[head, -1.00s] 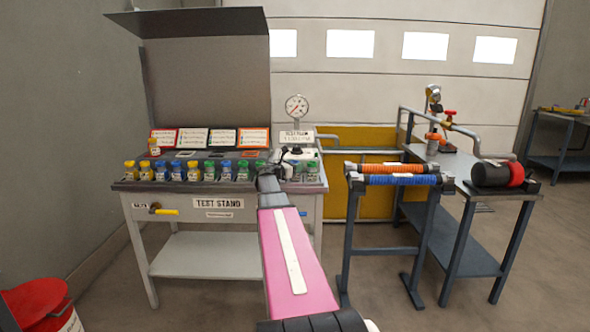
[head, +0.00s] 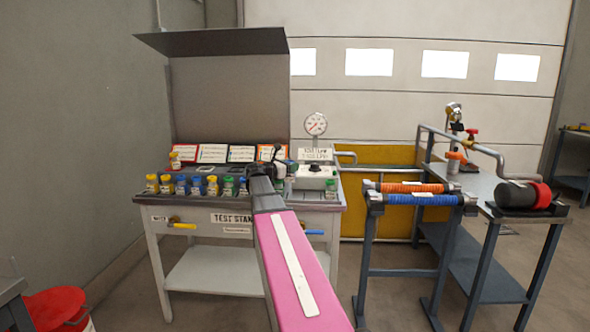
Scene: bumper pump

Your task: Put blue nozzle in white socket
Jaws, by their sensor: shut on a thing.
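My gripper (head: 277,160) is over the right part of the test stand (head: 192,216), at the far end of my pink arm. It is small and dark in the head view, and my arm covers part of it. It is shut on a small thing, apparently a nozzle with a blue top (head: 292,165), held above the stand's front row. Other blue nozzles (head: 181,185) stand upright in that row, among yellow nozzles (head: 152,184) and green nozzles (head: 229,186). I cannot make out the white socket clearly; the dark panel behind the row is partly hidden.
A pressure gauge (head: 316,124) stands on a white box (head: 316,172) right of my gripper. Several label cards (head: 212,153) lean at the back. A rack with orange and blue hoses (head: 412,199) is to the right. A red bin (head: 54,307) is lower left.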

